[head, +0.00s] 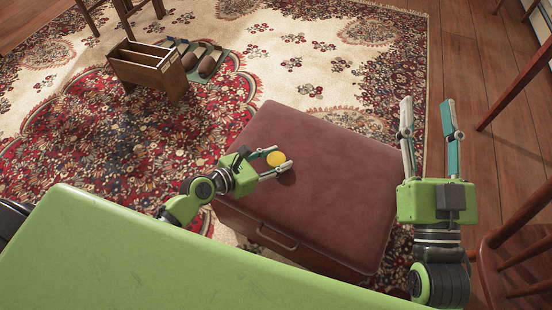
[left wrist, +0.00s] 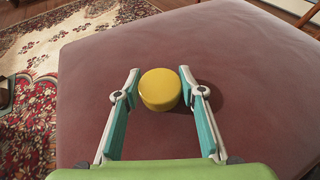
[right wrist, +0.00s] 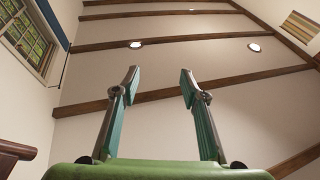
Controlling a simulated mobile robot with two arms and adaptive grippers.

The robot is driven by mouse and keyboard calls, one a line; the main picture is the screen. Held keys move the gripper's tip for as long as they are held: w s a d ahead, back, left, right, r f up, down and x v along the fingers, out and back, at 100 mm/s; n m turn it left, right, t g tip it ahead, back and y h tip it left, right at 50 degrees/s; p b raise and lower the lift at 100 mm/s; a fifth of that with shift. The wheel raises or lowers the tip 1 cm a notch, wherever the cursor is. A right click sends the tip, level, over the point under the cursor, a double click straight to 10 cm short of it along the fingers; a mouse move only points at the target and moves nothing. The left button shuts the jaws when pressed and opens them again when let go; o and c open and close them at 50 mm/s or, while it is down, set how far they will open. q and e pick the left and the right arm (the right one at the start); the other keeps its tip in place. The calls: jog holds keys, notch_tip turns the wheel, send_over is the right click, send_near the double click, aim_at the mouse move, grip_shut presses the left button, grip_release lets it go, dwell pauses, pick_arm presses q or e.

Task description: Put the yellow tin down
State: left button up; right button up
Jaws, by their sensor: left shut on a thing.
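The yellow tin (head: 275,159) is a small round tin over the reddish-brown leather top of a trunk-like box (head: 330,190). My left gripper (head: 282,157) is shut on it, one finger on each side. In the left wrist view the tin (left wrist: 160,90) sits between the fingertips, with the leather top below it and a dark shadow to its right. I cannot tell whether its underside touches the leather. My right gripper (head: 427,100) is open and empty, raised at the right of the head view; its fingers (right wrist: 159,72) stand apart in the right wrist view.
The leather top is otherwise bare, with wide free room around the tin. A wooden divided box (head: 150,68) and a green mat with brown shoe-like things (head: 208,62) are on the patterned rug beyond. Wooden chairs stand at the right edge.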

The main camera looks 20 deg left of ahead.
pick_arm(q)
jog(key=shift+f, duration=0.1)
jog(key=o, duration=1.1)
